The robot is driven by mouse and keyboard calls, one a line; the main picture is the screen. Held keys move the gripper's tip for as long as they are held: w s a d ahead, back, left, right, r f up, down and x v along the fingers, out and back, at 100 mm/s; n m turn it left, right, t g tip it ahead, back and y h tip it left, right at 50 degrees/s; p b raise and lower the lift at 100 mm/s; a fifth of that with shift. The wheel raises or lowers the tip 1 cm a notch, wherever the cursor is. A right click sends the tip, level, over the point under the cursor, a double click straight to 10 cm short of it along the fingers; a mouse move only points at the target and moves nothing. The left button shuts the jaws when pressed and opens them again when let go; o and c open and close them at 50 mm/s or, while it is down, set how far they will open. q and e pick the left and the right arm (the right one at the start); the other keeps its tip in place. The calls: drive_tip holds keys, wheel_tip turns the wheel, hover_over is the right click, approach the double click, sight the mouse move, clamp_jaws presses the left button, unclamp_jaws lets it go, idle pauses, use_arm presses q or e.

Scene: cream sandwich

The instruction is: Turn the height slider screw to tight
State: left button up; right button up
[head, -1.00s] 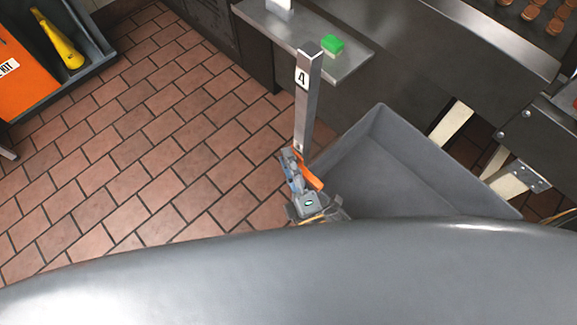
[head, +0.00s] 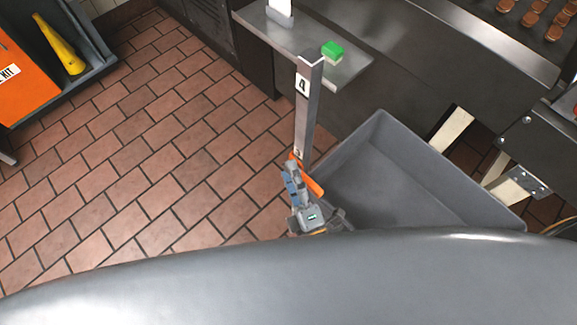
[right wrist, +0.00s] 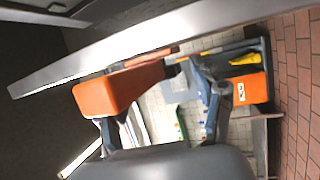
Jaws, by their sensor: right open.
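The height slider screw shows as an orange handle (head: 313,184) low on an upright grey metal post (head: 309,115) in the head view. In the right wrist view the orange handle (right wrist: 112,90) looms large at left, below the post (right wrist: 165,38), which crosses the top as a slanting bar. My right gripper (head: 294,178) is open at the lower end of the visible post, beside the handle. In the right wrist view its two fingers (right wrist: 162,105) are spread apart, with the handle by the left one. Contact cannot be told. My left gripper is not in view.
A grey bin (head: 448,183) stands just right of the post. A metal shelf (head: 275,38) with a green block (head: 332,49) is behind it. The tiled floor (head: 130,175) at left is clear up to a dark tray with orange and yellow objects. My grey body fills the bottom.

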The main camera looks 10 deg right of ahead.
drive_tip(key=v, duration=1)
drive_tip(key=shift+s, duration=0.2)
